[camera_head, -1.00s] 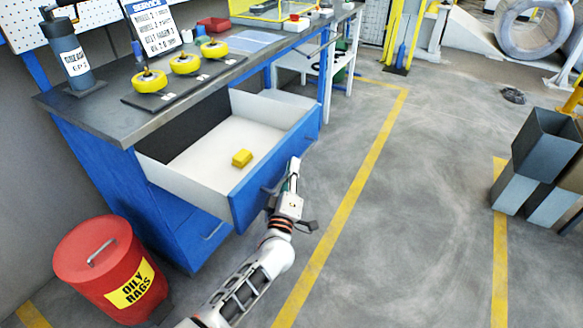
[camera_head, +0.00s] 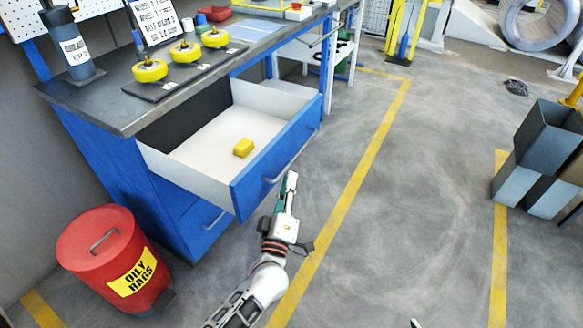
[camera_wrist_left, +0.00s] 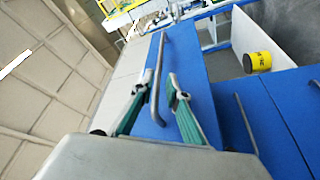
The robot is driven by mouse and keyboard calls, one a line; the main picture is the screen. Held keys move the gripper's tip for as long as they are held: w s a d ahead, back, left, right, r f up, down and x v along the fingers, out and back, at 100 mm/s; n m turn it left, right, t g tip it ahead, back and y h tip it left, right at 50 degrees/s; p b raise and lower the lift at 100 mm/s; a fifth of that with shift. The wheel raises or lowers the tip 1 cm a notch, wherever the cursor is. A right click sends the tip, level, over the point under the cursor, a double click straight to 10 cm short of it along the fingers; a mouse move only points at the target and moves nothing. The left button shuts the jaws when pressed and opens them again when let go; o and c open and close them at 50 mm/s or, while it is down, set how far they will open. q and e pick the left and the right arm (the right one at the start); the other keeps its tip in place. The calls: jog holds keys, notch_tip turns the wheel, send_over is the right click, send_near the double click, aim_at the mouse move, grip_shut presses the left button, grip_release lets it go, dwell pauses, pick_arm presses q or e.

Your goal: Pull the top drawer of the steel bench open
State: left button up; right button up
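The top drawer (camera_head: 215,150) of the steel bench (camera_head: 110,165) stands well open, its white inside showing. Its blue front has a bar handle (camera_head: 288,165), which also shows in the left wrist view (camera_wrist_left: 158,80). My left gripper (camera_head: 289,188) is just in front of the drawer front, close to the handle. In the left wrist view its two green-padded fingers (camera_wrist_left: 160,88) are spread, with the handle seen between them and not gripped. A small tip at the bottom edge of the head view (camera_head: 415,323) may be my right gripper; its state is hidden.
A yellow object (camera_head: 243,148) lies in the drawer. A closed lower drawer (camera_head: 200,225) is beneath. A red oily-rags bin (camera_head: 110,255) stands left of the bench. Yellow wheels (camera_head: 183,52) sit on the top. Floor to the right is clear up to grey bins (camera_head: 545,150).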

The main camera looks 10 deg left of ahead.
pick_arm(q)
jog(key=v, duration=0.3)
jog(key=shift+s, duration=0.2)
dwell(0.3)
jog(key=s+a+f+m+g+p, duration=0.1)
jog(key=s+a+f+m+g, duration=0.2)
jog(key=s, duration=0.5)
jog(key=s+a+f+m+g+h+p, duration=0.1)
jog(key=s+a+f+m+g, duration=0.2)
jog(key=s+f+m, duration=0.3)
jog(key=s+a+f+m+g+h+p, duration=0.1)
jog(key=s+f+m, duration=0.4)
jog(key=s, duration=0.7)
jog(key=a+m+g+p, duration=0.1)
jog(key=a+g, duration=0.1)
jog(key=shift+a+f+m+g, duration=0.2)
jog(key=shift+a+m+g, duration=0.15)
jog(key=shift+m+g, duration=0.05)
pick_arm(e)
jog(key=shift+s+a+r, duration=0.2)
jog(key=shift+a+r, duration=0.05)
jog(key=shift+r, duration=0.4)
jog(key=shift+s+a+r, duration=0.15)
jog(key=shift+a+r, duration=0.05)
jog(key=shift+r, duration=0.4)
